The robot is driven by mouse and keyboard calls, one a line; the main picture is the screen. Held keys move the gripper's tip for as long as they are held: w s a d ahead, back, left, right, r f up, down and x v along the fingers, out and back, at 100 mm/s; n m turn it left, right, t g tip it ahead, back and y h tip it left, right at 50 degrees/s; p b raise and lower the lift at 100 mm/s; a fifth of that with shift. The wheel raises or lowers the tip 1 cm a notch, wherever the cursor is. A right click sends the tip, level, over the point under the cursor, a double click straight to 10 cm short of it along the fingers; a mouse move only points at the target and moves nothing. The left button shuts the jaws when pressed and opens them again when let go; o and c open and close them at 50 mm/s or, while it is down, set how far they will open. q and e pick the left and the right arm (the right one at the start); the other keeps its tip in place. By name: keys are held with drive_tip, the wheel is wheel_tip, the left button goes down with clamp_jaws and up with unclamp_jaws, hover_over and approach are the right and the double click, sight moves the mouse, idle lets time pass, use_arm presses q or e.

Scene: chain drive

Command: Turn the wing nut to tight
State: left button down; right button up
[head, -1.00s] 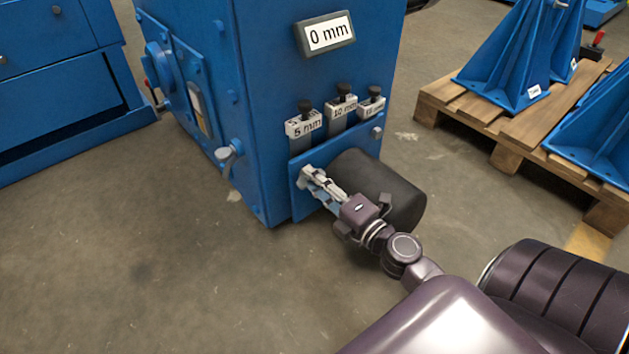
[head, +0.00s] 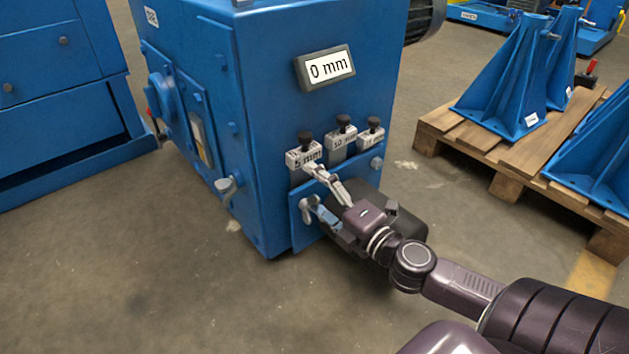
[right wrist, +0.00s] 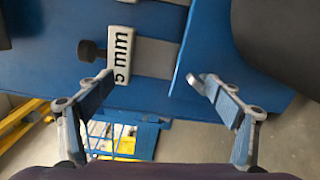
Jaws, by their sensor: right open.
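The grey wing nut (head: 306,208) sits at the left edge of the blue mounting plate (head: 298,232) on the front of the blue machine. My right gripper (head: 313,187) is open and empty in front of the machine. Its upper finger reaches up by the 5 mm block, and its lower finger is close to the wing nut. In the right wrist view the spread fingers (right wrist: 157,78) show. A grey piece that looks like the wing nut (right wrist: 193,82) is by the right fingertip, partly hidden; I cannot tell whether they touch. My left gripper is not in view.
Labelled blocks with black knobs, including the 5 mm block (head: 305,158), hang above the plate. A sign (head: 326,68) reads 0 mm. The dark motor (head: 405,222) stands behind my gripper. A pallet (head: 470,150) with blue brackets is at right. Floor at left is clear.

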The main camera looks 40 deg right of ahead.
drive_tip(key=shift+o, duration=0.7)
wheel_tip(320, 180, up, 3)
drive_tip(key=shift+f, duration=0.1)
drive_tip(key=o, duration=0.3)
drive_tip(key=shift+a+r, duration=0.1)
drive_tip(key=shift+r, duration=0.35)
drive_tip(key=shift+f, duration=0.35)
drive_tip(key=shift+c, duration=0.3)
drive_tip(key=shift+s, duration=0.4)
drive_tip(key=shift+c, duration=1)
drive_tip(key=shift+s, duration=0.6)
drive_tip(key=shift+c, duration=1.2)
drive_tip(key=shift+s+p, duration=0.3)
drive_tip(key=shift+s, duration=0.35)
drive_tip(key=c, duration=0.9)
drive_tip(key=shift+s+d+f, duration=0.1)
drive_tip(key=shift+s, duration=0.9)
drive_tip(key=shift+s+d+f, duration=0.15)
drive_tip(key=shift+s, duration=0.8)
drive_tip(key=shift+s+d+f, duration=0.1)
drive_tip(key=shift+s, duration=0.9)
drive_tip(key=shift+c, duration=0.2)
